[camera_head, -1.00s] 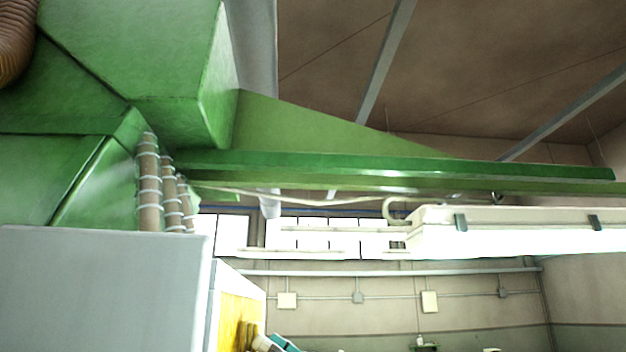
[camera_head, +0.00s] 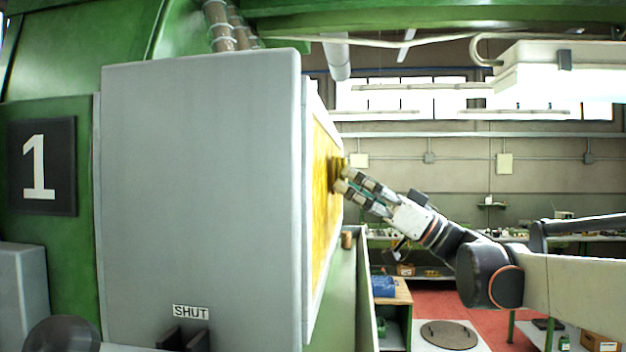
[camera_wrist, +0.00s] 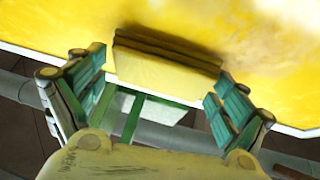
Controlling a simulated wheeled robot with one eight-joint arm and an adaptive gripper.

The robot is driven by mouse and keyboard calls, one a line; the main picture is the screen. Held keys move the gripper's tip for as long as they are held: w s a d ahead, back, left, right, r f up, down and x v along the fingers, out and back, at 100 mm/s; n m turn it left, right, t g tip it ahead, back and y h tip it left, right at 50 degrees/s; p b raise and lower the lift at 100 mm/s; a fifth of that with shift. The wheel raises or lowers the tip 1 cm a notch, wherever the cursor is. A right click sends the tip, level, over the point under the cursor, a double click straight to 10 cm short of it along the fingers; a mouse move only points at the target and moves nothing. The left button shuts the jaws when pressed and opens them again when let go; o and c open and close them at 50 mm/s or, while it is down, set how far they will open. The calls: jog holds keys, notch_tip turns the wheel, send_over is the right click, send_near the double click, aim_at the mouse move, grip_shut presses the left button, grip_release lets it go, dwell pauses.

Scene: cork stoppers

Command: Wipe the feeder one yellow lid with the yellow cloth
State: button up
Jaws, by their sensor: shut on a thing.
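The yellow lid (camera_head: 322,200) is an upright yellow panel on the right side of the grey housing marked with a 1. Darker, mottled patches show on it. It also fills the top of the wrist view (camera_wrist: 60,28). My gripper (camera_head: 341,174) reaches in from the right, its fingertips at the panel's upper part. It is shut on the folded yellow cloth (camera_wrist: 165,72), which lies between the two green-padded fingers. The cloth's far edge is dark and appears to be against the panel. In the head view the cloth (camera_head: 334,172) is a small dark-yellow patch, partly hidden by the fingers.
The grey housing (camera_head: 200,190) fills the left, with a SHUT label (camera_head: 190,312) low on it. A small cork-coloured piece (camera_head: 347,240) sits below my gripper beside the panel. A wooden-topped bench (camera_head: 392,292) stands lower right.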

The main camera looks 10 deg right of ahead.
jog(key=shift+s+a+f, duration=0.45)
jog(key=shift+s+f, duration=0.05)
jog(key=shift+s, duration=0.75)
jog(key=shift+s+a+f, duration=0.45)
jog(key=shift+s+f, duration=0.1)
jog(key=shift+s, duration=0.75)
jog(key=shift+s+a+f, duration=0.45)
jog(key=shift+s+f, duration=0.05)
jog(key=shift+s, duration=0.75)
